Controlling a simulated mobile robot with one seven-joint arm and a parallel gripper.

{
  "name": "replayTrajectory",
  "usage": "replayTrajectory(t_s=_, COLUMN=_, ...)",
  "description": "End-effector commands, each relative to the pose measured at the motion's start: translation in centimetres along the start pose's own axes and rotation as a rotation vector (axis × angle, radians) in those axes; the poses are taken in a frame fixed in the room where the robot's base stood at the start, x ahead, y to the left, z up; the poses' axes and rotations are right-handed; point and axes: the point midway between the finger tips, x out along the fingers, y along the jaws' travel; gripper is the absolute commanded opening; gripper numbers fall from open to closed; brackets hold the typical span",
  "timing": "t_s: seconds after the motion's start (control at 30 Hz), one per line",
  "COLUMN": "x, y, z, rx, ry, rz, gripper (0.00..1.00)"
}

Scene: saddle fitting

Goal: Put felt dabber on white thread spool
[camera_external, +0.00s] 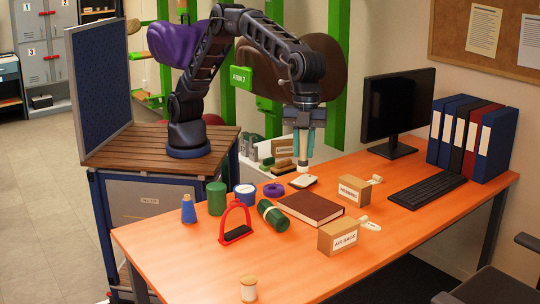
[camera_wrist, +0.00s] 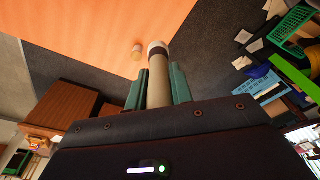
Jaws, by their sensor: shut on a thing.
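My gripper (camera_external: 303,138) is shut on the felt dabber (camera_external: 303,163), which hangs upright above the far part of the orange desk. In the wrist view, the dabber (camera_wrist: 158,75) is a beige cylinder with a dark band and a pale tip, between the two green fingers of my gripper (camera_wrist: 159,88). The white thread spool (camera_external: 248,289) stands upright at the near front edge of the desk, well away from the gripper.
On the desk (camera_external: 190,270) are a red stirrup-shaped frame (camera_external: 236,236), a green roll (camera_external: 272,215), a brown book (camera_external: 310,208), cardboard boxes (camera_external: 338,237) and a blue bottle (camera_external: 188,210). A monitor (camera_external: 397,105) stands at the back right. The desk around the spool is clear.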

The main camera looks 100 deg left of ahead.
Motion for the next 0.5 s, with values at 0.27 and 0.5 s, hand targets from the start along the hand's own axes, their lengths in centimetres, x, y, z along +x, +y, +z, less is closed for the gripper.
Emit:
replayTrajectory(t_s=0.27, x=2.2, y=7.0, z=-9.1, rx=-0.017, ry=0.003, rz=-0.005, gripper=0.00)
replayTrajectory(t_s=0.5, x=3.2, y=11.0, z=-13.2, rx=-0.030, ry=0.006, rz=-0.010, gripper=0.00)
